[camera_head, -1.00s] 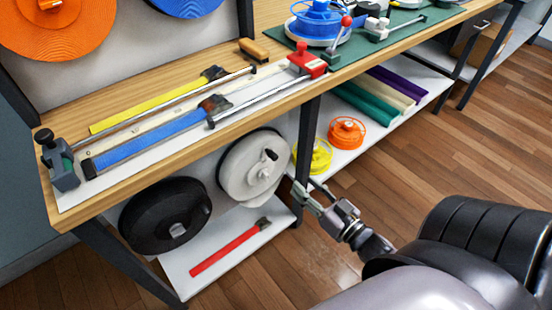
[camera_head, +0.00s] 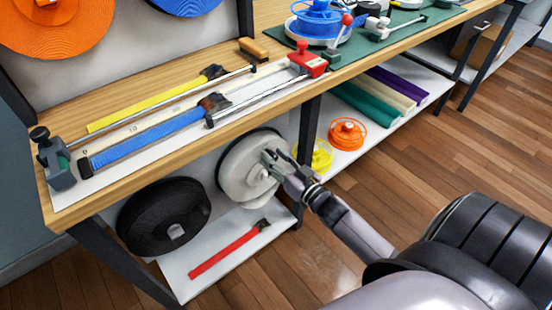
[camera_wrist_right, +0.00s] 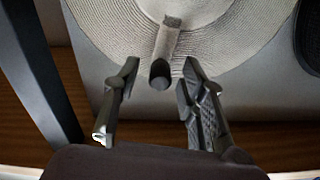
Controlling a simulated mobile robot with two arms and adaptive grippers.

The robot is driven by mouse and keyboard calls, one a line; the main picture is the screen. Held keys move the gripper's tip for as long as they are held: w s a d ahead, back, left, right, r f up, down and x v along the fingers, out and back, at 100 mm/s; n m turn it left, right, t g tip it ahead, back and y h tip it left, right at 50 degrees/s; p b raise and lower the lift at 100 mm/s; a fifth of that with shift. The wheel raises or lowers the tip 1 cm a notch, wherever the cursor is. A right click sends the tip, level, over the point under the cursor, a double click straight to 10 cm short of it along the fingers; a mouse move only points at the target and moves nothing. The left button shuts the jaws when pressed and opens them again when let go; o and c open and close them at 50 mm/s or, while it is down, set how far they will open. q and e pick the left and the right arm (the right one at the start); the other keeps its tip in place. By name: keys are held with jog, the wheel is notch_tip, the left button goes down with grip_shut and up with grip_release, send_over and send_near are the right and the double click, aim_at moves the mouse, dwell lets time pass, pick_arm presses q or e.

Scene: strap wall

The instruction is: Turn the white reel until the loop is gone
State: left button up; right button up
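The white reel (camera_head: 235,172) is mounted upright below the bench top, beside a black reel. In the right wrist view, the white reel (camera_wrist_right: 235,35) fills the top, with a short crank arm (camera_wrist_right: 168,38) ending in a dark knob (camera_wrist_right: 160,75). My right gripper (camera_head: 268,160) is in front of the reel and partly hides its middle. In the right wrist view, my right gripper (camera_wrist_right: 160,68) is open, with one finger on each side of the knob and gaps between. My left gripper is not in view.
The black reel (camera_head: 165,218) is left of the white one. A red strap (camera_head: 225,253) lies on the lower shelf (camera_head: 185,262). A dark bench leg (camera_head: 307,150) stands just right of the white reel. Yellow (camera_head: 321,157) and orange (camera_head: 347,134) spools sit beyond it.

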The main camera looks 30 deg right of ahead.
jog(key=shift+c, duration=0.2)
grip_shut()
dwell(0.6)
